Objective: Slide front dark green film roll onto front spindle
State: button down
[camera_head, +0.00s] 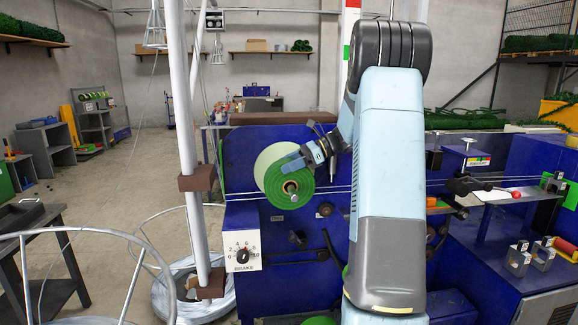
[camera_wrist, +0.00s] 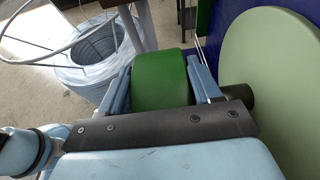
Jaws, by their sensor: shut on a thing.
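The dark green film roll (camera_head: 299,199) is at the front of the blue machine, its round face toward the head camera. My gripper (camera_head: 296,163) is shut on the roll from its upper right. In the wrist view, the roll (camera_wrist: 160,78) sits between the two blue-grey fingers. A larger pale green roll (camera_head: 266,163) is behind it, and it fills the right side of the wrist view (camera_wrist: 270,75). The front spindle (camera_head: 290,187) shows as a small round end in the middle of the dark green roll. How far the roll sits along it is hidden.
Thin wires (camera_head: 330,189) run across the machine beside the roll. A pale upright pole (camera_head: 186,120) stands to the left. A dial panel (camera_head: 242,249) and a small knob (camera_head: 298,238) are below. A wire coil (camera_wrist: 88,62) stands on the floor; open floor lies farther left.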

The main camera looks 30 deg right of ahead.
jog(key=shift+w+d, duration=0.25)
jog(key=shift+w, duration=0.65)
jog(key=shift+c, duration=0.7)
grip_release()
jog(key=shift+d, duration=0.15)
jog(key=v, duration=1.3)
jog(key=shift+d, duration=0.25)
jog(key=shift+s+r, duration=0.1)
jog(key=shift+r, duration=0.05)
